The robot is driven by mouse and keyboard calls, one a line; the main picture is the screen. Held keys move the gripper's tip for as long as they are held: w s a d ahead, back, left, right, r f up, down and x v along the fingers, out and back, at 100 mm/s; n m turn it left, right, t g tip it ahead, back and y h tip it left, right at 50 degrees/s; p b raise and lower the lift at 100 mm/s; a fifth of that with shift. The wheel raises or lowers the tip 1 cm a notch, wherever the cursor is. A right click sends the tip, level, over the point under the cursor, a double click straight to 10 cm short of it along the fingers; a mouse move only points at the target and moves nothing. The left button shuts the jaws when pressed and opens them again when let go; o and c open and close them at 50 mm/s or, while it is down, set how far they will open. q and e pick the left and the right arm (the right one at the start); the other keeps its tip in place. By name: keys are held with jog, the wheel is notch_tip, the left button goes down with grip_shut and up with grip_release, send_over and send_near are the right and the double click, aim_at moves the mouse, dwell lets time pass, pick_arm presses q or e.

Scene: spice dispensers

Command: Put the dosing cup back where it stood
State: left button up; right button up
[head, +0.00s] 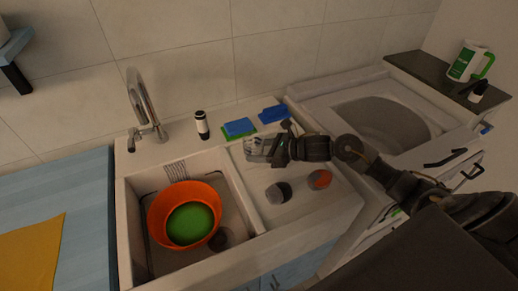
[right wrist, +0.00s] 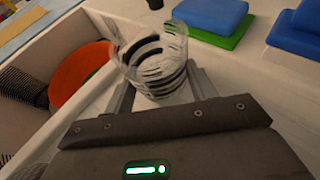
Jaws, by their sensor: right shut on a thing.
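The dosing cup (right wrist: 152,62) is a clear, see-through cup with dark bands showing on it. In the right wrist view it sits between the two fingers of my right gripper (right wrist: 160,90), which is shut on it. In the head view the cup (head: 254,147) shows as a pale, glassy shape at the tip of my right gripper (head: 268,148), over the ledge right of the sink basin. The gripper partly hides it, and I cannot tell whether it touches the ledge. My left gripper is not in view.
The sink basin holds an orange bowl (head: 160,214) with a green disc inside. Blue and green sponges (head: 240,127) lie behind the cup.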

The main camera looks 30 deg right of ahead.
jog(key=shift+f, duration=0.15)
jog(key=shift+f, duration=0.1)
jog(key=shift+f, duration=0.1)
jog(key=o, duration=1.1)
